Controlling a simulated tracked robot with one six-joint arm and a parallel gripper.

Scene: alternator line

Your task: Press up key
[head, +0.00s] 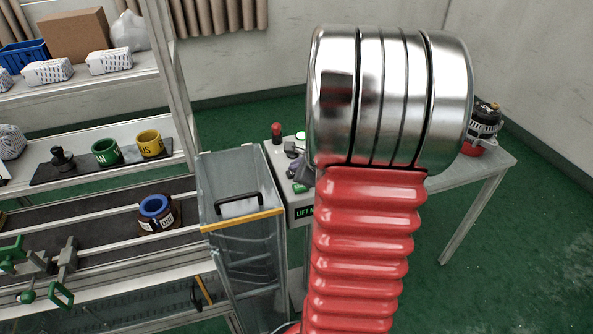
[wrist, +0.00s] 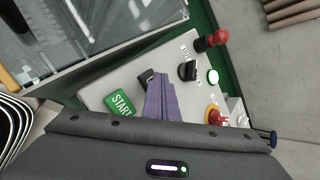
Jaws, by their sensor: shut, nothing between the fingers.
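A grey control box (wrist: 100,93) fills the middle of the wrist view. It carries a green START button (wrist: 121,103), a black part (wrist: 146,77) partly behind my fingers, a black selector knob (wrist: 188,71) and a pale green round button (wrist: 213,76). I cannot make out which part is the up key; it may be the black part or hidden by the fingers. My gripper (wrist: 161,76) is shut and empty, its purple-grey fingers over the panel beside the black part. I cannot tell whether they touch anything. In the head view my arm hides much of the box.
A red stop button with a yellow collar (wrist: 214,115) and a red-topped post (wrist: 212,40) stand at the box's right side. In the head view, a clear bin with a black handle (head: 240,205) stands left of the box, and a grey table (head: 478,172) stands right.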

